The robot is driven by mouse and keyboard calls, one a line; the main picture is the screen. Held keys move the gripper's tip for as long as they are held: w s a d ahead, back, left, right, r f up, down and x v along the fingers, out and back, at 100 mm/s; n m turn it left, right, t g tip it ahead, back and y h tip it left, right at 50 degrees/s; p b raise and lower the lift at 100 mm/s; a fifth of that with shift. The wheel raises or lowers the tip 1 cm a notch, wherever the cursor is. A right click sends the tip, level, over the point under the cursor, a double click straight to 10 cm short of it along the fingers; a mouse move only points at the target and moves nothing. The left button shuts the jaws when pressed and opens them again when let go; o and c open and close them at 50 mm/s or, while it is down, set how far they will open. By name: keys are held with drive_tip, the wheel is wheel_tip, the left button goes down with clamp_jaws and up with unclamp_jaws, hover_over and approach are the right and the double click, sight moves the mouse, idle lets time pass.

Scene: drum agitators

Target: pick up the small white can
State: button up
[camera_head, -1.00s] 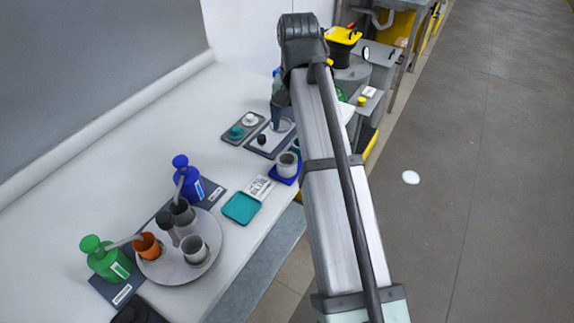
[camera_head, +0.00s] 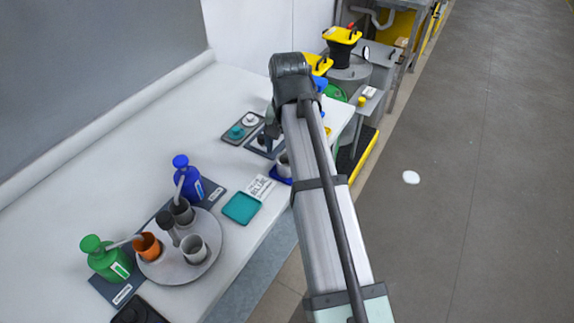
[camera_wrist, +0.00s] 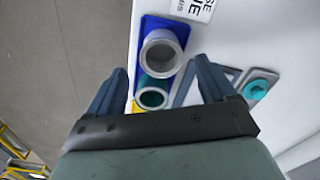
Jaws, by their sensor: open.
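A small white-grey can (camera_head: 283,166) sits on a blue tray, partly hidden behind my arm in the head view. In the wrist view the can (camera_wrist: 162,52) stands open-topped on the blue tray (camera_wrist: 150,22), just ahead of and between my fingertips. My gripper (camera_wrist: 162,67) is open, with one dark blue finger on either side and nothing held.
A grey tray (camera_head: 232,139) with a teal and a white item lies left of my gripper. A teal tray (camera_head: 241,208), a printed card (camera_head: 260,187) and a round tray with cups (camera_head: 150,270) are nearer. The bench's left-back area (camera_head: 150,130) is clear.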

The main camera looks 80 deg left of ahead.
drive_tip(key=shift+s+f, duration=0.15)
drive_tip(key=shift+f, duration=2.35)
drive_tip(key=c, duration=1)
